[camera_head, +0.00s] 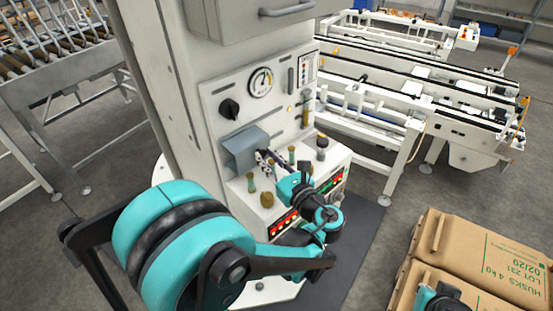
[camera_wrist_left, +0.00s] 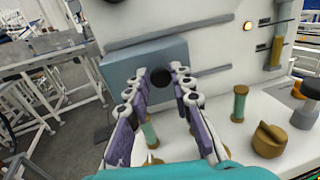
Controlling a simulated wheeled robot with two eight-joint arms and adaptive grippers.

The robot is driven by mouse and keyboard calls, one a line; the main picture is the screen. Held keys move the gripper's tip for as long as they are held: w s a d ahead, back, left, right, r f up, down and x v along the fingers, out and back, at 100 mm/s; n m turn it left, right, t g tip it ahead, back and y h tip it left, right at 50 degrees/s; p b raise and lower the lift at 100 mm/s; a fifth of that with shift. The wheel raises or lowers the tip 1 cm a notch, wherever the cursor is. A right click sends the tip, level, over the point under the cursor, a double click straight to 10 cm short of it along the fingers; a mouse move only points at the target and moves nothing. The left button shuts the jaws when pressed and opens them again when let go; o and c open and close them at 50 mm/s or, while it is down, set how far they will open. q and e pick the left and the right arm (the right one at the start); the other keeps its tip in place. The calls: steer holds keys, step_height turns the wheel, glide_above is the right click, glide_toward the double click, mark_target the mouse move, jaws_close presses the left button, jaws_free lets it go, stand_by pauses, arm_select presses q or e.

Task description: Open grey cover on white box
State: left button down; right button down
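The grey cover (camera_head: 245,149) is a small blue-grey box-like flap on the front panel of the white box (camera_head: 225,75), left of the middle. In the left wrist view the grey cover (camera_wrist_left: 120,75) is straight ahead, with a dark round spot (camera_wrist_left: 160,77) on its right part. My left gripper (camera_head: 266,159) is just in front of the cover's right side. In the wrist view its two purple-grey fingers (camera_wrist_left: 156,88) are apart with nothing held between them. Whether the fingertips touch the cover I cannot tell.
A black knob (camera_head: 229,109) and a round gauge (camera_head: 261,83) are above the cover. Several green and brown knobs stand on the ledge below, close to my left gripper, including one brown knob (camera_wrist_left: 270,141). Cardboard packages (camera_head: 480,262) are at the lower right.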

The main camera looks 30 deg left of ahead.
arm_select(q)
steer(key=shift+w+a, duration=0.1)
steer(key=shift+w, duration=0.25)
steer(key=w+d+b, duration=0.1)
steer(key=w+d, duration=0.2)
steer(key=w, duration=0.7)
steer(key=shift+r, duration=0.1)
steer(key=c, duration=1.4)
jaws_free()
steer(key=shift+w+a, duration=0.1)
steer(key=shift+a, duration=0.1)
steer(key=shift+o, duration=0.4)
steer(key=shift+a+f, duration=0.2)
steer(key=shift+a, duration=0.15)
steer(key=shift+w+d, duration=0.1)
steer(key=shift+d, duration=0.15)
steer(key=v, duration=1.2)
steer(key=shift+d, duration=0.15)
